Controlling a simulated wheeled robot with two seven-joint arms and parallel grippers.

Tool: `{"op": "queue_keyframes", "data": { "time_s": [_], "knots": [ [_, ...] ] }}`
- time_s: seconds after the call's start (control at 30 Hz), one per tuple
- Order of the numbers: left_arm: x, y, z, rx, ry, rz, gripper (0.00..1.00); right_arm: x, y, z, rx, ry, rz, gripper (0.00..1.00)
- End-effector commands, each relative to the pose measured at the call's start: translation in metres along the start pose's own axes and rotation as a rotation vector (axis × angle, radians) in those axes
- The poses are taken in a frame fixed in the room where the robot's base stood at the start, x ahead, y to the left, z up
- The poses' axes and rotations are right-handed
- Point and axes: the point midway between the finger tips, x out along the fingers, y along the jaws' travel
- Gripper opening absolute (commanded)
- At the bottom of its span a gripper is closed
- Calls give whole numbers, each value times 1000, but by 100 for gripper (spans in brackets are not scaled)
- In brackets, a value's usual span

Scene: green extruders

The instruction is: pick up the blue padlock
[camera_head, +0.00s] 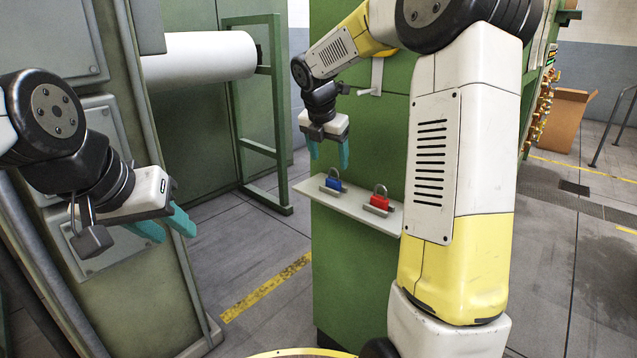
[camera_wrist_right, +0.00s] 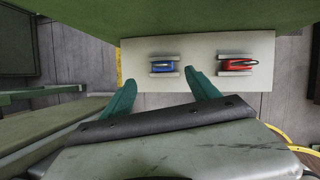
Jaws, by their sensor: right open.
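The blue padlock (camera_head: 333,183) stands upright with its shackle up in a grey holder on a small shelf (camera_head: 352,207) fixed to a green cabinet. It also shows in the right wrist view (camera_wrist_right: 163,66). My right gripper (camera_head: 328,155) is open and empty, above the shelf near the blue padlock. In the right wrist view its teal fingers (camera_wrist_right: 160,85) are apart, with the blue padlock beyond the gap between their tips, not touched. My left gripper (camera_head: 169,226) is at the left, far from the shelf, with its two teal fingers apart and nothing between them.
A red padlock (camera_head: 380,201) sits in a similar holder to the right of the blue one on the same shelf. The green cabinet (camera_head: 350,270) rises behind the shelf. A white roll (camera_head: 200,57) and green frame stand at left. A cardboard box (camera_head: 563,118) is far right.

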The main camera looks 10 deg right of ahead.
Motion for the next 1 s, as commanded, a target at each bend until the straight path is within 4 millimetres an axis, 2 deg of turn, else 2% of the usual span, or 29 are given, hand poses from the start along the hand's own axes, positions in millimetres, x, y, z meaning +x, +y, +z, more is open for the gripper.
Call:
{"op": "queue_keyframes", "data": {
  "time_s": [0.37, 0.6, 0.9, 1.0],
  "knots": [
    [0, 0, 0, 0, 0, 0, 36, 40, -3, 3, -10, 2, -3, 70],
    [0, 0, 0, 0, 0, 0, 36, 73, -6, 6, -10, 2, -3, 70],
    [0, 0, 0, 0, 0, 0, 36, 78, -6, 7, -9, 0, 0, 70],
    [0, 0, 0, 0, 0, 0, 36, 78, -6, 7, -9, 0, 0, 52]
  ]
}}
